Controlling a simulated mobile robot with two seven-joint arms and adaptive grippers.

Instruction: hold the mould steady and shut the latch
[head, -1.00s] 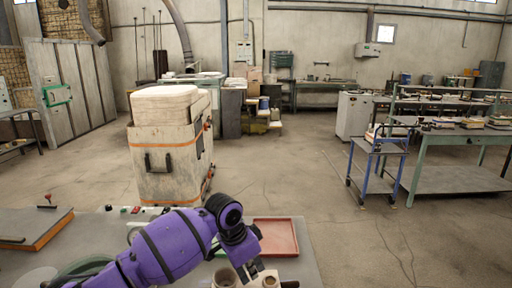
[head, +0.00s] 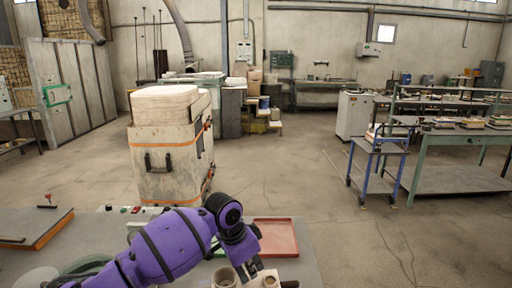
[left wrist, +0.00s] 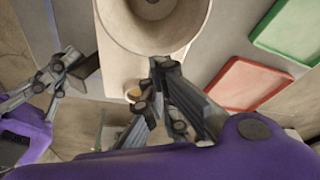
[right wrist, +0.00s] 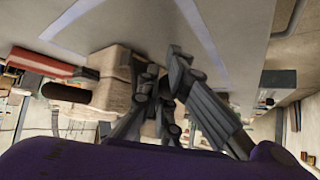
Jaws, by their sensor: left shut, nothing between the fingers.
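The pale beige mould (head: 269,280) shows at the bottom edge of the head view, mostly cut off, with a round hole in its top. In the left wrist view its pale top (left wrist: 118,68) lies beside my left gripper. My left gripper (head: 250,272) is shut and empty, its tips close over the mould; they also show in the left wrist view (left wrist: 163,66). My right gripper (right wrist: 163,68) is in front of a pale block in its own wrist view; whether it holds anything is unclear. A dark block (left wrist: 86,64) is near its fingers. I cannot make out the latch.
A dark handle (head: 290,284) sticks out right of the mould. A large furnace-like box (head: 168,160) stands behind.

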